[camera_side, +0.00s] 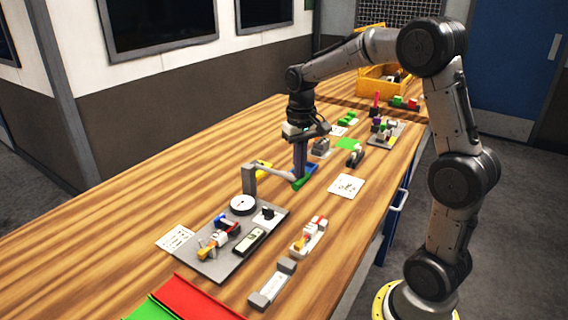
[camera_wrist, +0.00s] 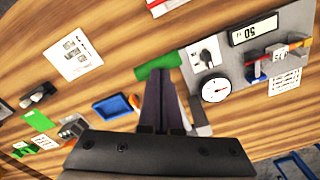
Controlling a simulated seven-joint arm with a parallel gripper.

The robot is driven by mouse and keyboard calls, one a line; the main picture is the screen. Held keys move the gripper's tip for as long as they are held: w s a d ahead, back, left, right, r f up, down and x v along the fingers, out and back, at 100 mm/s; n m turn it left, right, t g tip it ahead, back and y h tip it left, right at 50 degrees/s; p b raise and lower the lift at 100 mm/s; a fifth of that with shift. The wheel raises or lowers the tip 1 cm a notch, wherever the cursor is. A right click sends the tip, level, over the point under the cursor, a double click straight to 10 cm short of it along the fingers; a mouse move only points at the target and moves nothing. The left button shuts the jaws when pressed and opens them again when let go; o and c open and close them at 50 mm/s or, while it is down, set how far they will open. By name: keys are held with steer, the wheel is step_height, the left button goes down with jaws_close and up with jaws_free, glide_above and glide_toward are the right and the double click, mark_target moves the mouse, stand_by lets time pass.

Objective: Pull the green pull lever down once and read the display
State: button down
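The green pull lever's handle (camera_side: 300,184) is at the end of a pale grey arm reaching from a grey post (camera_side: 249,180) on the grey panel. In the wrist view the green handle (camera_wrist: 158,66) lies across my fingertips. My gripper (camera_side: 300,178) points down at the handle, its two dark fingers close together and looking shut. I cannot tell whether they touch the handle. The display (camera_side: 249,240) is a pale screen in a dark frame on the panel. It also shows upside down in the wrist view (camera_wrist: 254,29), with small digits I cannot read surely.
A round white dial (camera_side: 243,204) and a dark knob (camera_side: 267,214) are on the panel. A blue tray (camera_wrist: 115,106) is close beside my gripper. White printed sheets (camera_side: 346,186) lie on the wooden table. Red and green bins (camera_side: 195,299) stand at the front.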

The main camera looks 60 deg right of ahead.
step_height(320, 180, up, 8)
steer(key=shift+f, duration=0.2)
stand_by(0.8)
steer(key=s+a+r+n+t, duration=0.3)
steer(key=s+a+r, duration=0.3)
steer(key=s+a, duration=0.35)
steer(key=s+a+f+n+t, duration=0.2)
steer(key=s+a+f+n, duration=0.1)
steer(key=s+f, duration=0.5)
steer(key=shift+s+a+f+t, duration=0.3)
steer(key=shift+s+a, duration=0.15)
steer(key=shift+s, duration=0.25)
steer(key=shift+r, duration=0.1)
stand_by(1.2)
